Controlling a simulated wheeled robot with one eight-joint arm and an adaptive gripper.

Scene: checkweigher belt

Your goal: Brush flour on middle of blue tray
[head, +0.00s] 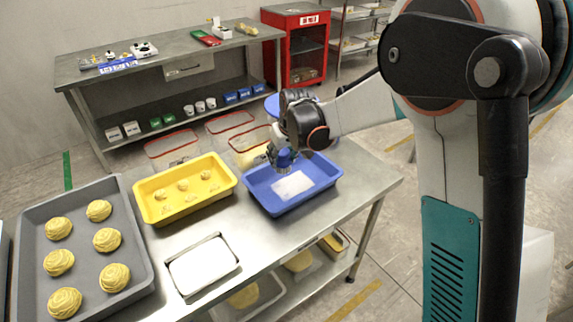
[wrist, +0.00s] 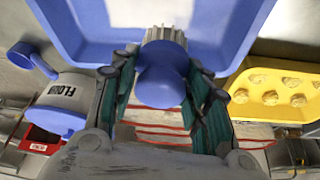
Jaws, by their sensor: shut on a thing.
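The blue tray (head: 255,190) lies on the steel table and fills the top of the wrist view (wrist: 90,35). A pale white flour patch (head: 293,186) covers the middle of its floor; part of it shows in the wrist view (wrist: 125,12). My gripper (head: 283,158) is over the tray's far side, shut on a brush with a rounded blue handle (wrist: 160,87) and grey bristles (wrist: 166,36). The bristles point towards the tray; I cannot tell whether they touch the flour. A white tub marked FLOUR (wrist: 70,95) with blue parts stands beside the tray in the wrist view.
A yellow tray (head: 147,208) with several dough pieces stands left of the blue tray. A grey tray (head: 130,187) with several dough swirls is at far left. A shallow white-filled pan (head: 205,265) lies in front. A second bench (head: 75,70) and a red cabinet (head: 283,50) stand behind.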

